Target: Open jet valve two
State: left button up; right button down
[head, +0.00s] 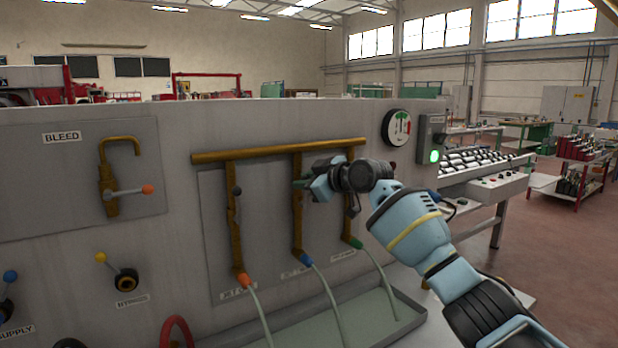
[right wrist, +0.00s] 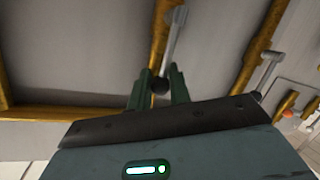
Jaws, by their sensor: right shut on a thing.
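Jet valve two sits on the middle brass pipe (head: 297,222), which ends in a blue fitting (head: 306,260). My right gripper (head: 299,184) is at this pipe. In the right wrist view its green fingers (right wrist: 159,86) are shut on the dark knob (right wrist: 160,86) of a grey lever (right wrist: 176,38). In the head view the gripper hides most of this lever. My left gripper is not in view.
The jet one pipe (head: 231,228) with a dark-knobbed lever stands to the left. The jet three pipe (head: 353,222) stands right, behind my wrist. A brass manifold (head: 270,151) runs above. A tray (head: 390,314) lies below. A green light (head: 434,156) glows at right.

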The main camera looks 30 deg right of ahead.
jog(key=shift+f, duration=0.1)
dwell(0.5)
jog(key=c, duration=1.3)
grip_release()
jog(key=shift+c, duration=0.2)
jog(key=shift+s, duration=0.1)
jog(key=shift+s+r, duration=0.2)
jog(key=v, duration=0.7)
